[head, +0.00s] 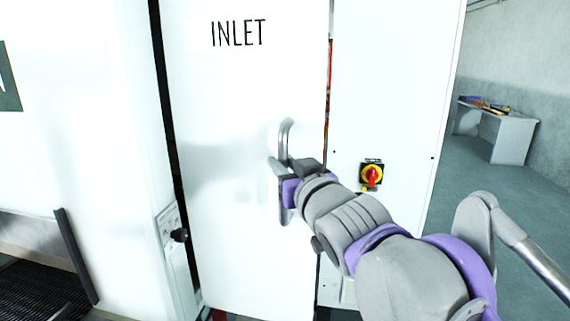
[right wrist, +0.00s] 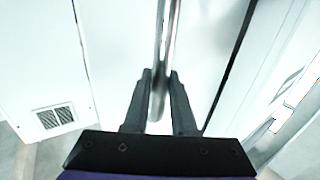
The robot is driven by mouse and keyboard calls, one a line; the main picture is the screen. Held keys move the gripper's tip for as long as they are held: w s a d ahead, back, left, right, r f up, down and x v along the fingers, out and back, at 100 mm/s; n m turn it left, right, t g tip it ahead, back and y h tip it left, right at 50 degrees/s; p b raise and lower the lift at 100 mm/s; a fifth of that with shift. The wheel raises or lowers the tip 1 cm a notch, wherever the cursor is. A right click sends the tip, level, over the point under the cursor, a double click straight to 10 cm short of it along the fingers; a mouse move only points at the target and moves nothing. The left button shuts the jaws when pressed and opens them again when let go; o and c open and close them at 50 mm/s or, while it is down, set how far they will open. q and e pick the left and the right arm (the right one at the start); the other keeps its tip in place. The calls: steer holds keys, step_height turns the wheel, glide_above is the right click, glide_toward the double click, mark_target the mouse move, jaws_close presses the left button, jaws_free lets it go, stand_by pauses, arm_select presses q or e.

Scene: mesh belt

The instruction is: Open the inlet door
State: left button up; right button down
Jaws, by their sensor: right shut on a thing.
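The white inlet door (head: 232,105) with the black word INLET fills the middle of the head view. Its curved metal handle (head: 286,132) is near the door's right edge; it also shows in the right wrist view (right wrist: 168,35) as an upright bar. My right gripper (head: 281,178) is at the handle, and in the right wrist view its two fingers (right wrist: 160,74) are shut on the bar, one on each side. A narrow dark and reddish gap shows along the door's right edge. My left gripper is not in view.
A white cabinet panel with a red and yellow rotary switch (head: 371,175) is right of the door. A black knob (head: 180,235) is left of it. A dark mesh belt (head: 40,290) lies at lower left. A desk (head: 497,130) stands at far right, with open floor before it.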

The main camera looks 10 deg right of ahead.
steer(key=shift+r, duration=0.1)
steer(key=c, duration=1)
jaws_free()
steer(key=shift+a, duration=0.1)
steer(key=shift+o, duration=1.3)
steer(key=shift+w+a, duration=0.1)
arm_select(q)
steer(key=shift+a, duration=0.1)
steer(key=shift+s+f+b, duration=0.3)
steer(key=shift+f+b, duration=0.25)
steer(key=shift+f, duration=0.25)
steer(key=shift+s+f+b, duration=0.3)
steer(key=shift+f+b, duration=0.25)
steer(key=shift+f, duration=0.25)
arm_select(e)
steer(key=v, duration=1.1)
